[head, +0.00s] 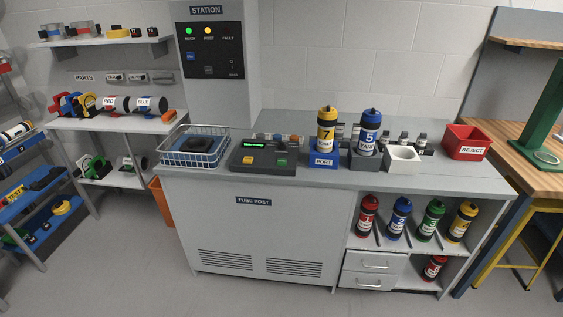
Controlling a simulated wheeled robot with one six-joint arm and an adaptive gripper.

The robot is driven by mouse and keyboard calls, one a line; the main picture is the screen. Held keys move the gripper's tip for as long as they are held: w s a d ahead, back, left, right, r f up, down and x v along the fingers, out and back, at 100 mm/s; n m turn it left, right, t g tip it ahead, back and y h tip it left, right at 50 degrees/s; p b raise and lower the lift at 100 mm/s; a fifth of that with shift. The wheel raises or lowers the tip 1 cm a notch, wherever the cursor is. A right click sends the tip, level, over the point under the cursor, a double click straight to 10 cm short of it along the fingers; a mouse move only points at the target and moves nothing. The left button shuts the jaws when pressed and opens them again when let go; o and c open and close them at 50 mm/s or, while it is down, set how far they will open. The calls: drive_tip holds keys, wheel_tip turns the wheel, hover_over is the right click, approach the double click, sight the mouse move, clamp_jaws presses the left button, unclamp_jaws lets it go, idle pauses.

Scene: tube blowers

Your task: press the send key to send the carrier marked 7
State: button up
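The carrier marked 7 (326,133), with a yellow cap and dark body, stands upright in the blue block labelled PORT (322,161) on the grey counter. A dark console (264,169) stands to its left, with a lit green display (254,145), a yellow key (248,160) and a green key (282,162). The key labels are too small to read, so I cannot tell which is the send key. My gripper is not in view.
A blue carrier marked 5 (369,132) stands in a grey block right of the port. A wire basket (196,159) sits left of the console. A white bin (403,166) and red REJECT bin (466,143) stand at right. The STATION panel (208,87) shows green and yellow lights.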

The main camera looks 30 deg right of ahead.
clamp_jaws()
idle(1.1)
